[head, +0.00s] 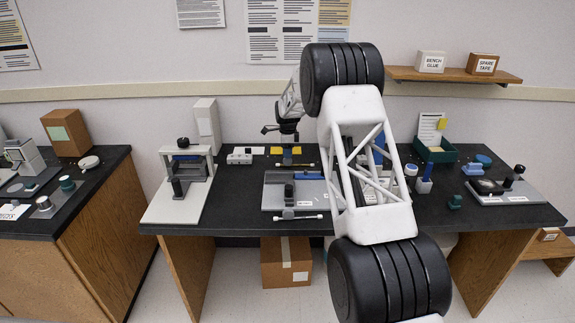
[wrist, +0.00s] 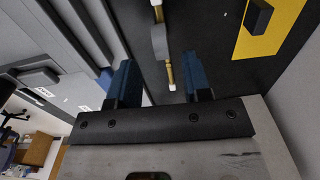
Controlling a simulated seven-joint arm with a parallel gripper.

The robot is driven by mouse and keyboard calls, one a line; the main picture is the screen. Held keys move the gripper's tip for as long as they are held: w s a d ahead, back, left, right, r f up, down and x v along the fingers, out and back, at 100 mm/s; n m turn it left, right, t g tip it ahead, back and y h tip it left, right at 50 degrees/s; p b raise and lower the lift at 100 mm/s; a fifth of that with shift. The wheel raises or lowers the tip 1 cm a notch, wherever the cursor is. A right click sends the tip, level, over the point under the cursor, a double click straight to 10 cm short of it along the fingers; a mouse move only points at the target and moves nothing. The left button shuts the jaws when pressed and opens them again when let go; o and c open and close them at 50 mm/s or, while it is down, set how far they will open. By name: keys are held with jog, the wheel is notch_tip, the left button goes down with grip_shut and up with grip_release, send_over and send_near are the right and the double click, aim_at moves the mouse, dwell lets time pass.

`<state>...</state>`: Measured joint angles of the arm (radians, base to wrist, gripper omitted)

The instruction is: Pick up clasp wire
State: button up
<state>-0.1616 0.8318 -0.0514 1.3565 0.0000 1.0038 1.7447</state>
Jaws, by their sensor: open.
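A thin brass-coloured rod with white ends and a grey middle piece, which looks like the clasp wire (wrist: 168,72), lies on the dark bench top in the wrist view. My gripper (wrist: 160,76) is open, its two dark blue fingers apart on either side of the rod's near end in the picture. Nothing is held between them. The height of the fingers above the rod is hard to tell. In the head view my gripper (head: 287,137) is over the back of the bench, and a thin rod (head: 294,164) lies just in front of it.
A yellow card (wrist: 272,25) with a dark block lies beside the rod. A grey fixture (head: 272,196) stands in front of it, with another light rod (head: 298,217) near the bench front. A white press stand (head: 186,180) is at left, a green box (head: 437,152) at right.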

aim_at(288, 160)
jog(key=shift+f, duration=0.2)
jog(key=shift+w+d+f, duration=0.1)
jog(key=shift+f, duration=1.15)
jog(key=shift+d+f, duration=0.1)
jog(key=shift+f, duration=1.1)
grip_shut()
